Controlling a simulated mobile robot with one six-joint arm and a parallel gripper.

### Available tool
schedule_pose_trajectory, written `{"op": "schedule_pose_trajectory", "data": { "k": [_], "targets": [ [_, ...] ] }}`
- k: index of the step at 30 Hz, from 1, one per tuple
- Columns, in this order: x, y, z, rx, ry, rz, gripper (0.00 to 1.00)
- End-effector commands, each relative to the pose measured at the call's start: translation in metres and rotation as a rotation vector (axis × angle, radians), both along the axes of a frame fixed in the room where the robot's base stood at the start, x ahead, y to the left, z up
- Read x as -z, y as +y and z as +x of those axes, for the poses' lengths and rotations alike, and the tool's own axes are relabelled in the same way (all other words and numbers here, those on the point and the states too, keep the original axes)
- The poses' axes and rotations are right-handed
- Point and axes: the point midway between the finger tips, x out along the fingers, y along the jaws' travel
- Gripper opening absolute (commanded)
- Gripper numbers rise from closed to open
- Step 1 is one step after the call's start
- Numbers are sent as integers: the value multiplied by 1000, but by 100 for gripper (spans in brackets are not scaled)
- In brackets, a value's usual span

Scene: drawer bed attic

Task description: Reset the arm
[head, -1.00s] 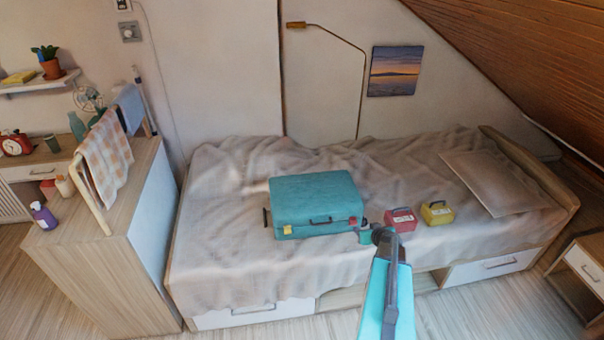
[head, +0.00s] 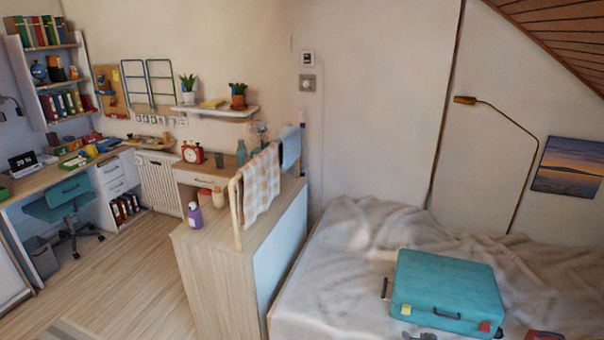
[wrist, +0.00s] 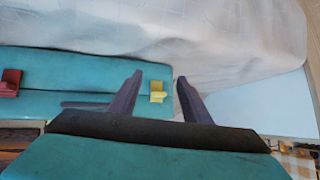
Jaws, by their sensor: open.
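My gripper (wrist: 158,82) is open, its two dark fingers apart with nothing held between them. In the wrist view the teal suitcase (wrist: 60,60) lies beyond the fingers, with its yellow latch (wrist: 157,91) showing between them and its red latch (wrist: 9,83) at the left edge. I cannot tell whether the fingers touch the case. In the head view the closed suitcase (head: 445,285) lies on the bed at lower right. My arm is almost wholly out of the head view.
The bed (head: 310,290) has a rumpled beige cover. A wooden cabinet (head: 215,255) with a towel rack stands left of it, a purple bottle (head: 194,215) on top. A red box (head: 543,334) is cut off at the bottom edge. Open floor (head: 130,270) lies left.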

Motion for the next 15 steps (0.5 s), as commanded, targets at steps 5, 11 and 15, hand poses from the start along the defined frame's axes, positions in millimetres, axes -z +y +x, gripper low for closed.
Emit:
{"op": "schedule_pose_trajectory", "data": {
  "k": [5, 11, 15],
  "targets": [
    [20, 52, 11, 15, -26, 29, 44],
    [40, 95, 12, 65, -38, 29, 44],
    [57, 118, 5, 115, -23, 9, 44]
  ]
}}
